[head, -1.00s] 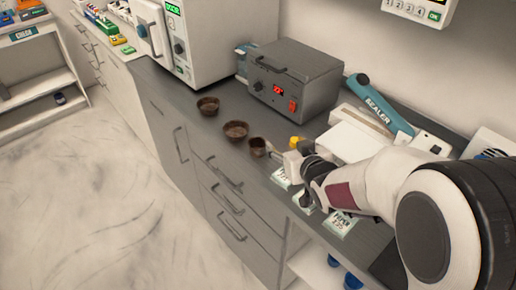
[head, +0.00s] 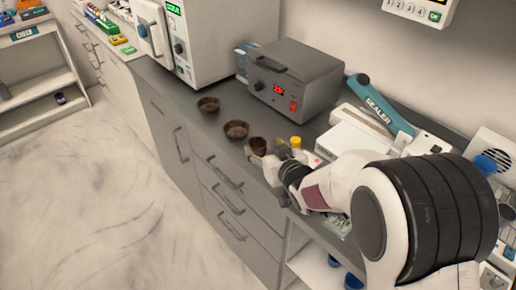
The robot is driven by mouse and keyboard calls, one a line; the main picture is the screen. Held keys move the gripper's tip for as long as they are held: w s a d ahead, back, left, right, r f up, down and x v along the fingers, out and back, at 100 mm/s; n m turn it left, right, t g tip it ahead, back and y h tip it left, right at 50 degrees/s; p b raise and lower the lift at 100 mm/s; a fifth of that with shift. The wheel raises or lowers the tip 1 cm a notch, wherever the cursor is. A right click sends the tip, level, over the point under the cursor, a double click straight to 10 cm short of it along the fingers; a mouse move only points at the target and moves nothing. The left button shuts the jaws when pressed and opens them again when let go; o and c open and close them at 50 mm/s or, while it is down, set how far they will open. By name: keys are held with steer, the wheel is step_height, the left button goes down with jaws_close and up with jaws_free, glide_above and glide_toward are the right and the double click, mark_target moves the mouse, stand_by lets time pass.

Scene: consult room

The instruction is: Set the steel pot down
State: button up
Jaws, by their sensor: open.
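No pot of plain steel colour shows in the head view. Three small brown round vessels stand in a row on the dark counter (head: 180,110): a left bowl (head: 208,105), a middle bowl (head: 236,130) and a smaller, deeper cup (head: 258,146). My gripper (head: 268,156) is open at the counter's front edge, just in front of and to the right of the small cup. It partly hides the cup's lower side. I cannot tell whether a finger touches the cup.
A grey box with a red display (head: 290,85) stands behind the vessels. A yellow-capped bottle (head: 296,143) is close behind my gripper. A sealer (head: 380,105) and white boxes crowd the right. The counter left of the bowls is clear.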

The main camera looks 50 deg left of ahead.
mark_target(255, 140)
steer(key=shift+w+a+f, duration=0.1)
steer(key=shift+a+f, duration=0.1)
steer(key=shift+a, duration=0.2)
steer(key=shift+f+x, duration=0.2)
steer(key=shift+x, duration=0.65)
steer(key=shift+f+x, duration=0.15)
steer(key=shift+x, duration=1.5)
steer(key=c, duration=1.2)
steer(key=shift+c, duration=0.2)
steer(key=shift+r, duration=0.1)
step_height(255, 140, up, 10)
